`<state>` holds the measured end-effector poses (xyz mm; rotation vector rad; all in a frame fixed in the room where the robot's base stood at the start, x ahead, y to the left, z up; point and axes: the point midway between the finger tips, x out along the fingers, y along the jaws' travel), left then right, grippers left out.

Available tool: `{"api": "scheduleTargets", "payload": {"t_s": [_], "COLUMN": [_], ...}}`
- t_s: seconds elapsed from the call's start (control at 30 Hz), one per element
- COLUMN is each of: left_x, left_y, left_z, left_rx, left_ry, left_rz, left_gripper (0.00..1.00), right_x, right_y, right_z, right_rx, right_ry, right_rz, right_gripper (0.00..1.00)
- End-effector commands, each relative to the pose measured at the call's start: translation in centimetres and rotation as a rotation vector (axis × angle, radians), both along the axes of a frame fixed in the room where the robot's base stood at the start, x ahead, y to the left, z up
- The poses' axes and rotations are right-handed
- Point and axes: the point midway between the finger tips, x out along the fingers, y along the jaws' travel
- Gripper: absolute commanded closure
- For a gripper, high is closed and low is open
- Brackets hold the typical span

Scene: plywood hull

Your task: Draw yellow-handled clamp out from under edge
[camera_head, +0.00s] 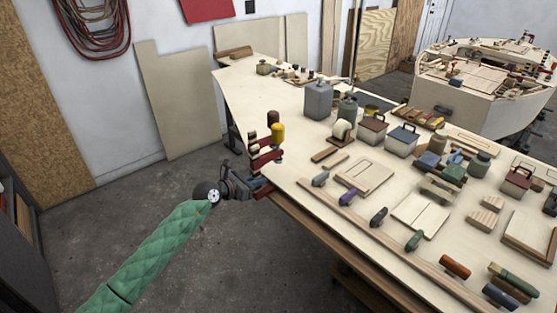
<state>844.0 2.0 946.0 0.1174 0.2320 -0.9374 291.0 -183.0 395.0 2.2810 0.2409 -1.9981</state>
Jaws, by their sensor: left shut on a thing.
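The yellow-handled clamp stands at the near-left edge of the table, with its yellow handle (278,133) upright and red jaw parts (265,158) below it. Dark brown and striped handle parts stand close beside the yellow one; I cannot tell which belong to the same clamp. My left gripper (254,186), at the end of the green-sleeved arm, is just off the table's edge. It is shut on the clamp at its lower red part; the exact contact is small and partly hidden. My right gripper is not in view.
The pale plywood table (262,95) carries wooden blocks, a grey canister (318,101), lidded boxes (402,140) and several hand tools to the right of the clamp. The floor (130,220) left of the table is clear. A plywood hull (470,104) stands behind at right.

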Motion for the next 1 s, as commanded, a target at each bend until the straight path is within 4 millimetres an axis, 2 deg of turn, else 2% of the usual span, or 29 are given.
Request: {"api": "scheduleTargets", "payload": {"t_s": [0.47,1.0], "left_x": [-0.2,-1.3], "left_y": [0.3,1.8], "left_z": [0.2,0.2], "left_rx": [-0.001,-0.001], "left_ry": [-0.002,-0.002], "left_rz": [0.0,0.001], "left_gripper": [1.0,1.0], "right_x": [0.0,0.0], "right_y": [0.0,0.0], "right_z": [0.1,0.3], "right_rx": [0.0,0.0], "right_ry": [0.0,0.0], "right_rz": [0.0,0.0], "right_gripper": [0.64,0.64]}}
